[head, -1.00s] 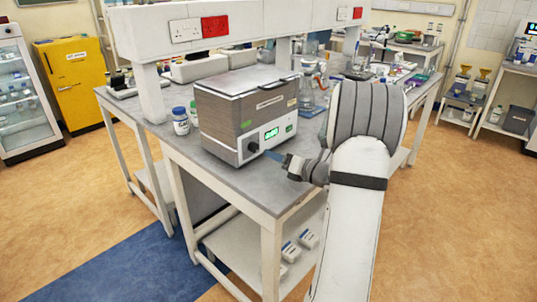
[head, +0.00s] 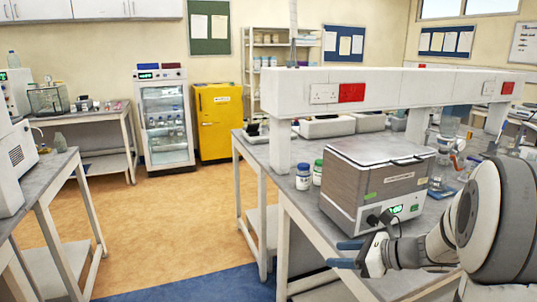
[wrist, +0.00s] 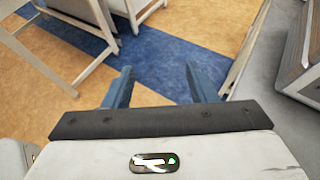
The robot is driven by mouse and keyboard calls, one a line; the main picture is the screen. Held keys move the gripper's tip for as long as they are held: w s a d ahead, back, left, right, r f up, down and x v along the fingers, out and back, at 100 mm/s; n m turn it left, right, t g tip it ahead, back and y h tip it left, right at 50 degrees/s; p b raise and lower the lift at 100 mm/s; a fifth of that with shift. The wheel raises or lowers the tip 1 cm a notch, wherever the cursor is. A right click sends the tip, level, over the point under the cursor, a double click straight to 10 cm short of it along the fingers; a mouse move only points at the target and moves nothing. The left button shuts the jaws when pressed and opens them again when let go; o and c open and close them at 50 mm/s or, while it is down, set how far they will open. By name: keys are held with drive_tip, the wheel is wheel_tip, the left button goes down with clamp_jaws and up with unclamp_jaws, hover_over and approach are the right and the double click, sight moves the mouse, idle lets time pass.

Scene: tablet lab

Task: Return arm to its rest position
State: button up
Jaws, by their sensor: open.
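My gripper (head: 345,254) shows at the lower right of the head view, in front of the bench's near edge and beside the grey box-shaped instrument. Its two blue fingers are spread apart with nothing between them. In the wrist view my gripper (wrist: 160,85) points down over the floor, fingers open and empty. My arm is folded at the right edge of the head view and hides part of the bench.
The instrument (head: 350,200) with a green display stands on the bench (head: 300,212), close behind my gripper. Jars (head: 303,178) stand left of it. Another bench (head: 45,185) is at left. Tan floor (head: 180,220) lies open between, with a blue strip (wrist: 165,45).

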drive_tip(key=s+a+n+g+h+p, duration=0.1)
drive_tip(key=s+a+n+g+h, duration=0.5)
drive_tip(key=s+n, duration=0.6)
drive_tip(key=s+d+r+n+t+h+p, duration=0.1)
drive_tip(key=s+n+h, duration=0.3)
drive_tip(key=s+n, duration=0.4)
drive_tip(key=d+r+n, duration=0.1)
drive_tip(key=n, duration=0.4)
drive_tip(key=shift+s+d+h, duration=0.15)
drive_tip(key=shift+s+h, duration=0.1)
drive_tip(key=shift+h, duration=0.15)
drive_tip(key=shift+c, duration=0.2)
